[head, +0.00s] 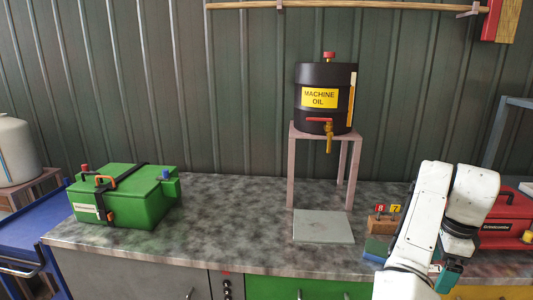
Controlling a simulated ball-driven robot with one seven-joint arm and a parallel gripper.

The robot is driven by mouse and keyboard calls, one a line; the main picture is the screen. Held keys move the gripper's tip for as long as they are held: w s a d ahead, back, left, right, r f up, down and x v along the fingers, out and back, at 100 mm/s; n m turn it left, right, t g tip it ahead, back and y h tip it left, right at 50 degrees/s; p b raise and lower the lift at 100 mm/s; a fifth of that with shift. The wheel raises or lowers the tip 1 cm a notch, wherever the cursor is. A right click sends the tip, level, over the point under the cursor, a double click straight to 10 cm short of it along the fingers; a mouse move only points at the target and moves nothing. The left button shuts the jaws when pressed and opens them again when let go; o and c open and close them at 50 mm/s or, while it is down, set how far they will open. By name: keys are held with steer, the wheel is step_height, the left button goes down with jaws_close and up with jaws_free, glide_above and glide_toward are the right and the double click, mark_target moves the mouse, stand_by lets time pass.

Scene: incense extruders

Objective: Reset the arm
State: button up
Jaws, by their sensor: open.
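My white arm (418,230) rises from the bottom right, bends at the top and folds back down. My gripper (449,275) is at its lower end, in front of the counter's right part, with a teal part showing. It is open and I see nothing held in it. Its fingertips are small and partly hidden by the arm.
On the grey counter (230,235) stand a green box (125,195), a black machine oil drum (313,82) on a pink stand, a grey plate (322,226), a numbered wooden block (382,226) and a red case (505,225). The counter's left middle is clear.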

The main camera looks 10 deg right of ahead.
steer(key=s+a+f+n+h, duration=0.2)
steer(key=s+f+n+h, duration=0.1)
steer(key=s+f+n, duration=1.05)
steer(key=s+a+f+n+y, duration=0.1)
steer(key=s+a+f+n, duration=0.4)
steer(key=s+a, duration=0.3)
steer(key=s+a+f+n+y, duration=0.2)
steer(key=s+a+f+n, duration=0.3)
steer(key=s+a, duration=0.4)
steer(key=shift+s+n, duration=0.35)
steer(key=shift+s, duration=0.4)
steer(key=shift+c, duration=0.2)
